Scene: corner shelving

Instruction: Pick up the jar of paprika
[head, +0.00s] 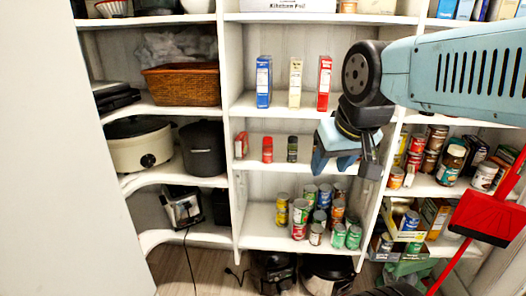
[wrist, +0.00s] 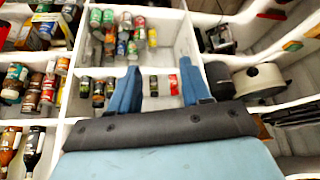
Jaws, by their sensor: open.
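Several small spice jars stand on the middle shelf of the centre bay. A red jar (head: 267,149), perhaps the paprika, stands left of a dark jar (head: 292,148); the labels are too small to read. My gripper (head: 345,164) is open and empty, in front of this shelf and right of both jars in the head view. In the wrist view, which is upside down, my gripper (wrist: 158,68) shows both blue fingers spread apart. The red jar (wrist: 173,85) and dark jar (wrist: 153,85) appear between them, farther back. More dark jars (wrist: 98,92) stand to the left there.
A red box (head: 242,145) stands at the shelf's left end. Boxes (head: 295,84) stand on the shelf above, and several cans (head: 318,215) on the shelf below. A white upright (head: 379,205) borders the bay on the right. The space before the red jar looks clear.

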